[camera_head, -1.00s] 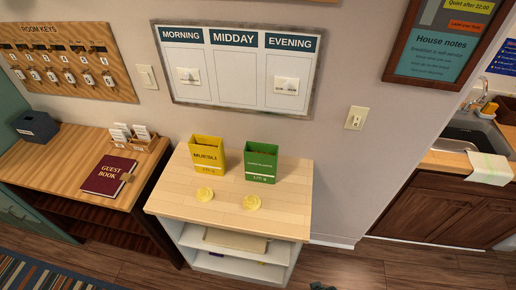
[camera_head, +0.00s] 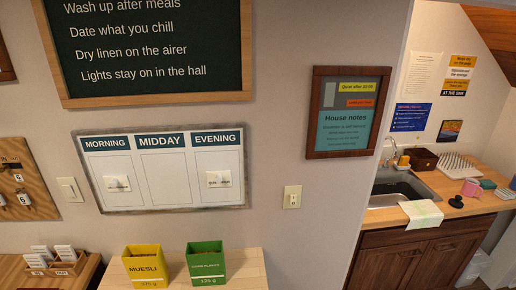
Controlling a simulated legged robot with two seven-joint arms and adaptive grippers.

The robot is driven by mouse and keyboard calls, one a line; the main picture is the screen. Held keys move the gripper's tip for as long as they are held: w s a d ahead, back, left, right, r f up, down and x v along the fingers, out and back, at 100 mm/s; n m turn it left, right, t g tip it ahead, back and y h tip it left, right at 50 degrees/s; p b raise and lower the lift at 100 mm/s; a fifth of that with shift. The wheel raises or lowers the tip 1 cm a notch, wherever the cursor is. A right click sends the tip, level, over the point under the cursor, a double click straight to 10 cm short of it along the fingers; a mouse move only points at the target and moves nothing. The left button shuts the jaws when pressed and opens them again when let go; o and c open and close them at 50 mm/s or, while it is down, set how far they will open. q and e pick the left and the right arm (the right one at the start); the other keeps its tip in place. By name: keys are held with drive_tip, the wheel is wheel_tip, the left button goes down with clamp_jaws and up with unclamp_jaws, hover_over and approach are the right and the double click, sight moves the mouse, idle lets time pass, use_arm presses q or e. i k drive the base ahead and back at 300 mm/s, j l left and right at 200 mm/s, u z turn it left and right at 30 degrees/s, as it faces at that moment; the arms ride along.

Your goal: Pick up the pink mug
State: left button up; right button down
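A small pink object (camera_head: 470,187), which looks like the pink mug, stands on the wooden sink counter (camera_head: 450,206) at the far right. It is right of the sink and in front of the white dish rack (camera_head: 452,166). It is too small to make out its handle clearly. Neither of my grippers is in view.
A steel sink (camera_head: 398,190) with a towel (camera_head: 421,214) over its front edge is left of the pink object. A yellow muesli box (camera_head: 144,265) and green box (camera_head: 206,262) stand on the nearer cabinet.

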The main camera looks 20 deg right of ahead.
sight(470, 186)
drive_tip(key=z, duration=2.25)
